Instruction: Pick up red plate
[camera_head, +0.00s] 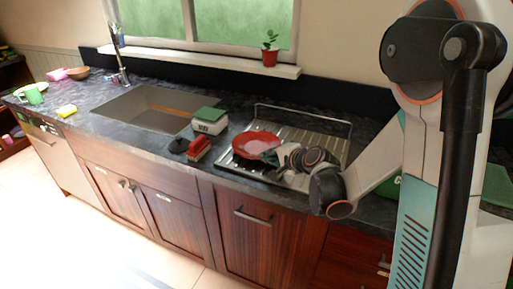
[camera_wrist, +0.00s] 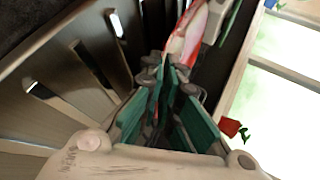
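The red plate (camera_head: 256,143) sits at the drying rack, with its pinkish face showing in the head view. In the wrist view, the plate (camera_wrist: 187,38) shows nearly edge-on just beyond my fingertips. My gripper (camera_head: 275,157) is at the plate's right side in the head view, very close to it or touching. In the wrist view, the teal fingers of my gripper (camera_wrist: 174,75) come near each other at the tips, and a thin reddish strip shows beside them. I cannot tell whether the rim is clamped. My gripper hides part of the plate.
The metal drying rack (camera_head: 312,138) lies around the plate. A green-topped white box (camera_head: 209,121) and a red item (camera_head: 198,148) stand left of it. The sink (camera_head: 150,107) is farther left. A potted plant (camera_head: 270,55) stands on the window sill.

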